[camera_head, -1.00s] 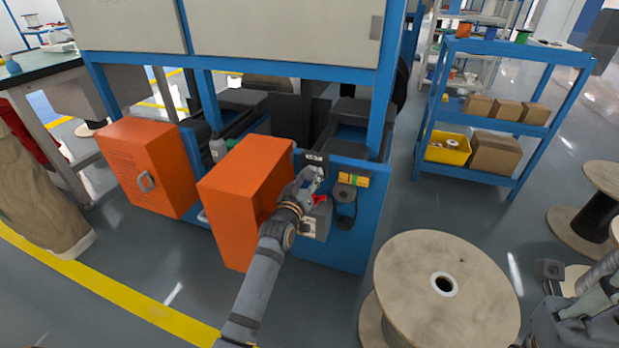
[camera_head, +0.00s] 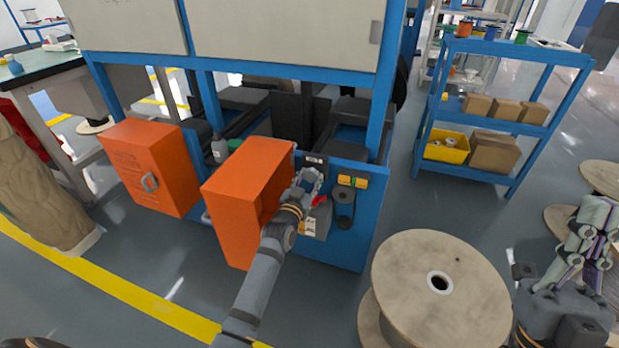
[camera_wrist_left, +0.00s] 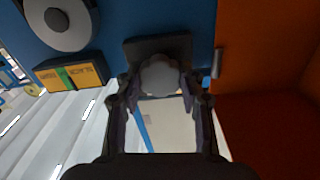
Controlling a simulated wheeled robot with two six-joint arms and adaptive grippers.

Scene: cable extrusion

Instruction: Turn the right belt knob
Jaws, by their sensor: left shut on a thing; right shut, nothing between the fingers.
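The knob (camera_wrist_left: 160,75) is a grey round piece on a dark square base, set on the blue machine panel (camera_wrist_left: 120,22). In the left wrist view it sits between my left fingers, which are shut on it. In the head view my left gripper (camera_head: 309,180) is at the upper left of the blue panel (camera_head: 362,225), beside the open orange box. The gripper hides the knob there. My right gripper (camera_head: 596,222) is at the right edge of the head view, away from the machine, shut and empty.
An orange box (camera_head: 232,208) stands close left of my left gripper. A grey wheel (camera_head: 344,197) and yellow labelled blocks (camera_head: 352,181) are on the panel to the right. A wooden spool (camera_head: 430,265) stands in front. A blue shelf (camera_head: 490,183) is behind right.

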